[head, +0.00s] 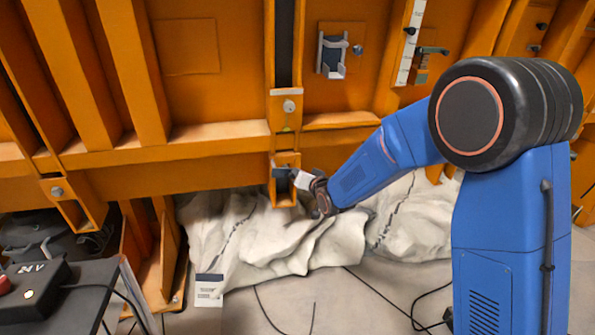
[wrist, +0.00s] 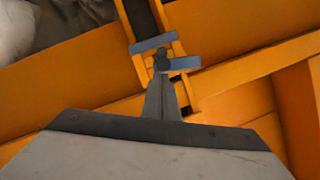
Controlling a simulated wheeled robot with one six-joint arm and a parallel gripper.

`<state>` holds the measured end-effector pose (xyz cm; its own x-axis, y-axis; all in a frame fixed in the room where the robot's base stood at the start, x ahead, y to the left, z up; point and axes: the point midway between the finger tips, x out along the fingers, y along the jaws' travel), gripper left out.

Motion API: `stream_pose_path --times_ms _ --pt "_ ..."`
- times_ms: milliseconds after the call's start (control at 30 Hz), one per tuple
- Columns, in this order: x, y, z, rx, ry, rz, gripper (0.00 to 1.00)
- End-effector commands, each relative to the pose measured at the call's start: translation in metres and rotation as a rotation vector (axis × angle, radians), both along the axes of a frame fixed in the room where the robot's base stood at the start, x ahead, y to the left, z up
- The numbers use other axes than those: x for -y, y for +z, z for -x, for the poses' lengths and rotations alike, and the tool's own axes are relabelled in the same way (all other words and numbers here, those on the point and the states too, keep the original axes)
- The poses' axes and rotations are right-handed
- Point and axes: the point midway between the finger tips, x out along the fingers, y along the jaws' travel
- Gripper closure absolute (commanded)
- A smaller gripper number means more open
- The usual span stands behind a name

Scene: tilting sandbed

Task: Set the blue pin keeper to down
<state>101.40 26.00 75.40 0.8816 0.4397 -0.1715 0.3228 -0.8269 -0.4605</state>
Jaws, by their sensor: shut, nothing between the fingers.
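The blue pin keeper appears as a small blue-grey piece (head: 280,172) in the orange bracket low on the frame, left of my gripper in the head view. In the wrist view two blue-grey bars show at the bracket; one (wrist: 185,63) lies just right of the fingertips, the other (wrist: 150,43) just above and left. My gripper (wrist: 161,58) is shut with nothing held, its dark fingertips at the bracket opening. It also shows at the bracket in the head view (head: 292,175). The fingers partly hide the keeper; I cannot tell whether they touch it.
Orange beams and ribs (head: 170,180) surround the bracket closely. A crumpled pale sheet (head: 270,245) lies below it. A black control box (head: 35,290) stands at lower left. Cables run over the floor. A grey holder (head: 332,55) is mounted higher on the frame.

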Motion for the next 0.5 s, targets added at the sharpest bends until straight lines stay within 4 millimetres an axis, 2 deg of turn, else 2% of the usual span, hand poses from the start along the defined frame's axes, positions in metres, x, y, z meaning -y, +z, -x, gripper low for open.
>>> stream_pose_path --times_ms 300,500 --pt "0.001 -0.019 -0.004 -0.063 0.038 -0.214 1.0" --pt "0.0 -0.025 -0.005 -0.075 0.048 -0.26 1.0"
